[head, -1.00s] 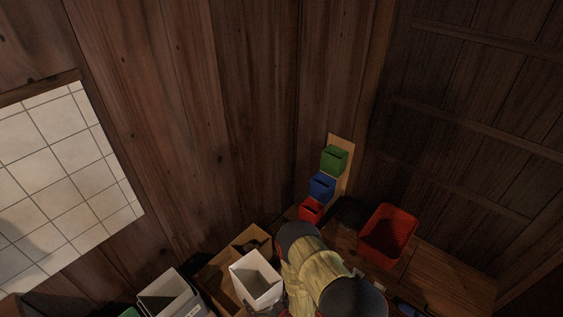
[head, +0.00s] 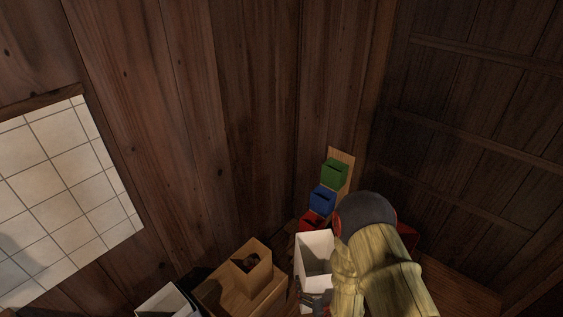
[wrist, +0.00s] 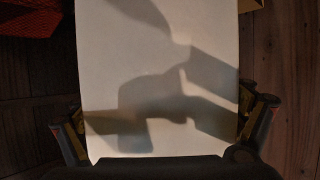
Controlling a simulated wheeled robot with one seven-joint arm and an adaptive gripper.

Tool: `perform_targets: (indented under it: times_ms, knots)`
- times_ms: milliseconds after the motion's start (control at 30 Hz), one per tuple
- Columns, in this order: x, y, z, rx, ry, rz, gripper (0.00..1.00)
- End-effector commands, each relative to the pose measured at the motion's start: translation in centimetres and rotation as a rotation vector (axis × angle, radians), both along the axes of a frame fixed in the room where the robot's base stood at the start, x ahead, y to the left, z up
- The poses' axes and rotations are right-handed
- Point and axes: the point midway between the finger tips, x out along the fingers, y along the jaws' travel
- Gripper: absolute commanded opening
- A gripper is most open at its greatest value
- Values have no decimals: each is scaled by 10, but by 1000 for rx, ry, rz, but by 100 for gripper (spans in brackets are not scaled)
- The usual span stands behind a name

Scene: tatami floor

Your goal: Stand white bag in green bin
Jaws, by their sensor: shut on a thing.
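The white bag (head: 313,247) is an upright, open-topped box shape near the bottom middle of the head view. My gripper (wrist: 165,128) is shut on it, with one finger at each side. The bag's pale face, crossed by shadows, fills the middle of the wrist view (wrist: 160,75). In the head view my gripper (head: 313,299) shows partly at the bag's lower part, left of my arm. A small green bin (head: 335,173) is topmost in a row on a wooden board against the wall, beyond and above the bag. Its inside cannot be made out.
A blue bin (head: 322,199) and a red bin (head: 310,220) sit below the green one. A brown open box (head: 252,268) stands left of the bag. Another white container (head: 168,302) is at the bottom left. A red basket (head: 409,237) is mostly behind my arm.

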Motion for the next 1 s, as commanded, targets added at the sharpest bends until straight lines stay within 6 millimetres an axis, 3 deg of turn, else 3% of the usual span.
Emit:
perform_targets:
  times_ms: [33,200,400,600,1000]
  knots:
    - [2,-11,14,1,-7,-26,69]
    - [7,-38,48,1,-6,-85,69]
    - [17,-57,73,1,-3,-122,69]
    - [20,-67,79,0,0,-143,69]
    - [20,-66,79,1,0,-142,69]
